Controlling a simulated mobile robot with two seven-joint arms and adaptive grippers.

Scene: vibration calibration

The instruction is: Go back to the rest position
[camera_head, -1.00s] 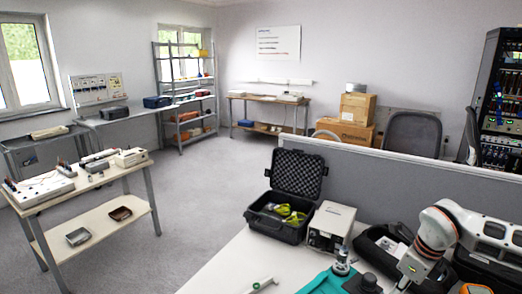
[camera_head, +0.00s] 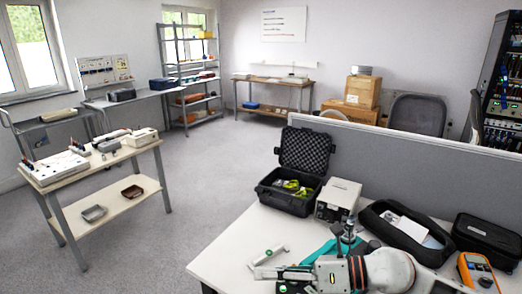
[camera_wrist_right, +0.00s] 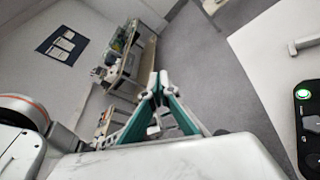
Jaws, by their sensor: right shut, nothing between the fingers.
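My right gripper (camera_head: 268,273) reaches in from the lower right in the head view, held sideways over the front of the white table (camera_head: 245,235). It is shut with nothing between its fingers. In the right wrist view the teal-sided fingers (camera_wrist_right: 158,82) meet at their tips, with the room's floor and furniture behind. My left gripper is not in view. The right arm hides part of a teal mat (camera_head: 322,254) and the dark metal device (camera_head: 345,238) on it.
A white handle-shaped part (camera_head: 267,257) lies near the gripper. An open black case (camera_head: 288,198), a beige instrument box (camera_head: 337,199), a black pouch (camera_head: 408,231) and an orange multimeter (camera_head: 478,272) crowd the table. A grey partition (camera_head: 400,175) stands behind. Open floor (camera_head: 210,170) lies left.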

